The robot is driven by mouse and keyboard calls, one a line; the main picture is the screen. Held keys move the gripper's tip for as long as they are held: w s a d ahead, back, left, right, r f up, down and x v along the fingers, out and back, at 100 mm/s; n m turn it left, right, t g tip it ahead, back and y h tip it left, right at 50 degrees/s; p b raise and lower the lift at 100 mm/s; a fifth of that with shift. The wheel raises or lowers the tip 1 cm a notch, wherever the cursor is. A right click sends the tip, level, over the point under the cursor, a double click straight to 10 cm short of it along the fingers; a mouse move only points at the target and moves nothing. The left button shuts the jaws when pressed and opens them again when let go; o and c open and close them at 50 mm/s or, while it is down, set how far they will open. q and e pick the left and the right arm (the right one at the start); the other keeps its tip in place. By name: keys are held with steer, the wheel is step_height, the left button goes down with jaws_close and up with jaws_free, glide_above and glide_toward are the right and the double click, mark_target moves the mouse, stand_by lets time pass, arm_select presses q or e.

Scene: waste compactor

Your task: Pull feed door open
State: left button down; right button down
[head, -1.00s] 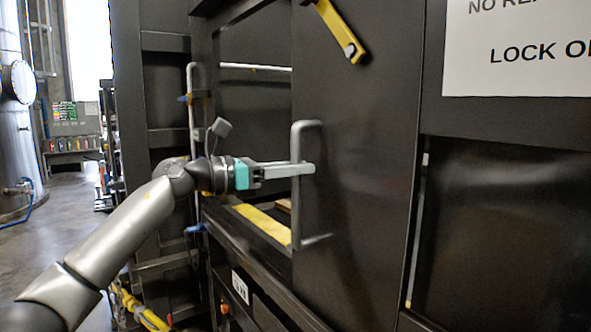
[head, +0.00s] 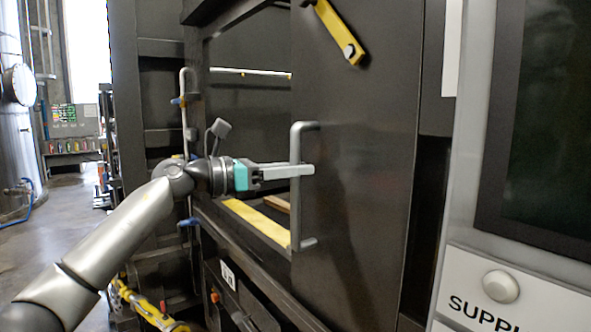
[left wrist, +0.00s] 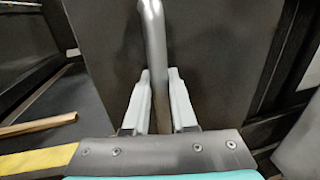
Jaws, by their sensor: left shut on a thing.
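The feed door (head: 365,200) is a large dark panel with a grey vertical bar handle (head: 296,213) on its left side. Left of its edge the feed opening (head: 250,110) shows, with a yellow strip along its sill. My left gripper (head: 305,169) is shut on the handle at about its mid-height. In the left wrist view the grey handle (left wrist: 154,40) runs down between the two pale fingers (left wrist: 160,98), and the door panel (left wrist: 215,50) is behind it. My right gripper is not in view.
A light grey control panel (head: 475,200) with a dark screen and a round button stands close at the right. A yellow latch bar (head: 336,28) is on the door's top. A brown board (left wrist: 38,126) lies inside the opening. Floor (head: 80,225) is clear at the left.

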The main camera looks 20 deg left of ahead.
arm_select(q)
steer(key=c, duration=0.7)
jaws_free()
steer(key=shift+c, duration=0.2)
steer(key=b+v, duration=0.5)
steer(key=v, duration=1)
steer(key=shift+a, duration=0.15)
